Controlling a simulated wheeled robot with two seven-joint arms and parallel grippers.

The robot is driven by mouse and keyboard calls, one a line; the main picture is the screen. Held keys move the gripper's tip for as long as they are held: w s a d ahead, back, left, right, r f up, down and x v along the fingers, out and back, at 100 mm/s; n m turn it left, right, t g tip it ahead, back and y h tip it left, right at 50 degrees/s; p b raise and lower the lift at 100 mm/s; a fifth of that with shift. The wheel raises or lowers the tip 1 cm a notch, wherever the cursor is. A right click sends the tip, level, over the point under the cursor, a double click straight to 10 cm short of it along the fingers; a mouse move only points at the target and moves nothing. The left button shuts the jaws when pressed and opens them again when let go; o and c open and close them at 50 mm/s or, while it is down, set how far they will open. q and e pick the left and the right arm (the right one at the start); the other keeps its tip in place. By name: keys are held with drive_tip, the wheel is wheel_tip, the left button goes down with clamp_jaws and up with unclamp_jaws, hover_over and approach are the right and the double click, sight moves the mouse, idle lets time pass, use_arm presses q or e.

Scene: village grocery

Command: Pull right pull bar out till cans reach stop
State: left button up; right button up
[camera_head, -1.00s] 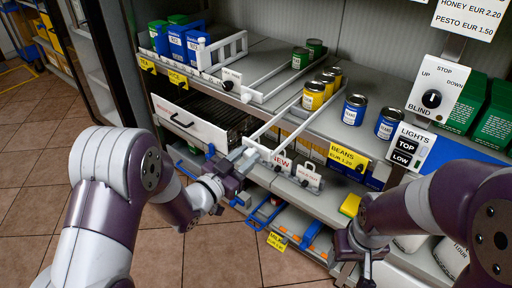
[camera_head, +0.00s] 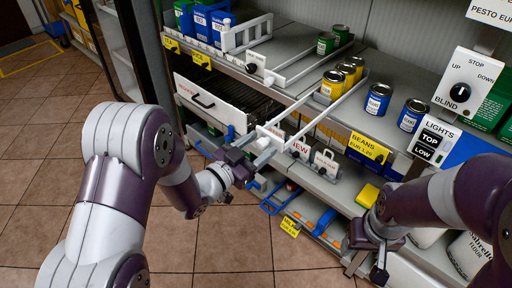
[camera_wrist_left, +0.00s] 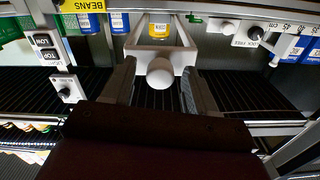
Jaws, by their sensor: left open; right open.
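The right pull bar (camera_head: 271,132) is a white frame with two long rails running back along the shelf beside the yellow cans (camera_head: 332,85). Its front sticks out past the shelf edge. In the left wrist view the bar (camera_wrist_left: 150,52) shows its round white knob (camera_wrist_left: 160,72), with one yellow can (camera_wrist_left: 159,30) behind the front. My left gripper (camera_head: 259,147) is open at the bar's front. In the wrist view, the fingers of the left gripper (camera_wrist_left: 160,88) stand on either side of the knob, with gaps visible. My right gripper (camera_head: 378,272) is low at the right, open; its fingertips are hard to see.
Another white pull bar (camera_head: 256,66) with green cans (camera_head: 327,43) is to the left. Blue cans (camera_head: 377,100) stand to the right. A white drawer (camera_head: 212,104) is open below. Blue-handled trays (camera_head: 280,196) stick out low. Tiled floor is clear at left.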

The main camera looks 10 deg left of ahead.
use_arm(q)
drive_tip(key=p+v, duration=0.1)
drive_tip(key=v, duration=1.1)
drive_tip(key=shift+s+a, duration=0.15)
drive_tip(key=shift+s, duration=0.15)
